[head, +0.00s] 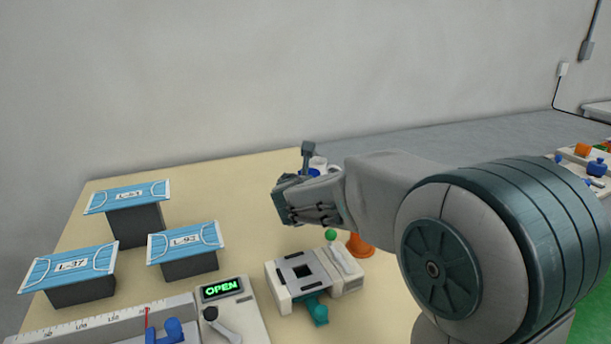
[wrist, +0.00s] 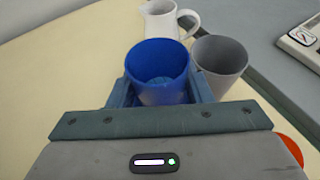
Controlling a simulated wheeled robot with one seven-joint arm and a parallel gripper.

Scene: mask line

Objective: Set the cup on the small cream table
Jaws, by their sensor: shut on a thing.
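A blue cup (wrist: 158,66) stands between the two fingers of my gripper (wrist: 161,92) in the wrist view, upright, with its open rim facing up. My gripper is shut on it. In the head view my gripper (head: 303,180) is over the far right part of a cream tabletop (head: 235,185), and only a bit of blue shows behind it. I cannot tell whether the cup's base touches the surface. Whether this is the small cream table is not clear.
Mask stands (head: 135,220), a device with an OPEN sign (head: 222,288), a cream fixture (head: 300,272) and an orange cone (head: 360,245) occupy the tabletop.

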